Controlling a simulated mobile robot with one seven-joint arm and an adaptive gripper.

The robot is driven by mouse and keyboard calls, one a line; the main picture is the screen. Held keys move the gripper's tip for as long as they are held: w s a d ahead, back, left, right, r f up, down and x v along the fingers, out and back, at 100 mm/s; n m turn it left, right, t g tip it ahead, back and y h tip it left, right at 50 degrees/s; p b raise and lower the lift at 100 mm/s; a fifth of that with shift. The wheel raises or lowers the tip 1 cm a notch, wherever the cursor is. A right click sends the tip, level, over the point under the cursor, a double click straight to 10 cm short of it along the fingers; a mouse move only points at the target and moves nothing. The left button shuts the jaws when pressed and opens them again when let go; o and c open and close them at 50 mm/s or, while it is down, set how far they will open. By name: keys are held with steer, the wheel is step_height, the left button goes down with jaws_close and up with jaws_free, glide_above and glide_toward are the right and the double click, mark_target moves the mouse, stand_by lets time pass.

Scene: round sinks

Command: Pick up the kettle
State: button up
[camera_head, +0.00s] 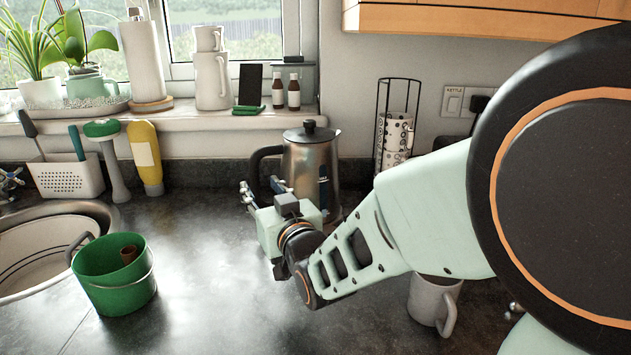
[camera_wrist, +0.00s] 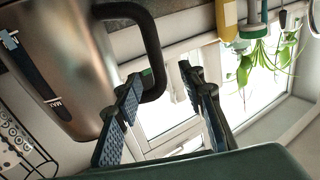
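The kettle (camera_head: 312,165) is brushed metal with a black lid and a black handle (camera_head: 257,168) on its left side. It stands upright on the dark counter at the back. My gripper (camera_head: 262,188) is in front of the kettle, near the handle's lower part. In the wrist view the kettle (camera_wrist: 75,65) fills the upper left and appears tilted. Its handle (camera_wrist: 155,45) reaches towards the space between the two fingers of my open gripper (camera_wrist: 160,75). One finger overlaps the handle's edge in the picture; I cannot tell whether they touch. My arm hides the kettle's lower front.
A grey mug (camera_head: 432,303) stands at right, partly under my arm. A wire rack with patterned cups (camera_head: 394,140) stands right of the kettle. A green bucket (camera_head: 115,285) sits by the round sink (camera_head: 40,215) at left. The counter between bucket and gripper is clear.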

mark_target(255, 180)
steer(key=shift+x, duration=1.2)
steer(key=x, duration=0.3)
steer(key=shift+w+a+f, duration=0.1)
steer(key=shift+w+f, duration=0.3)
steer(key=shift+w+a, duration=0.25)
steer(key=shift+w, duration=0.35)
steer(key=shift+c, duration=0.4)
jaws_close()
steer(key=shift+r, duration=0.35)
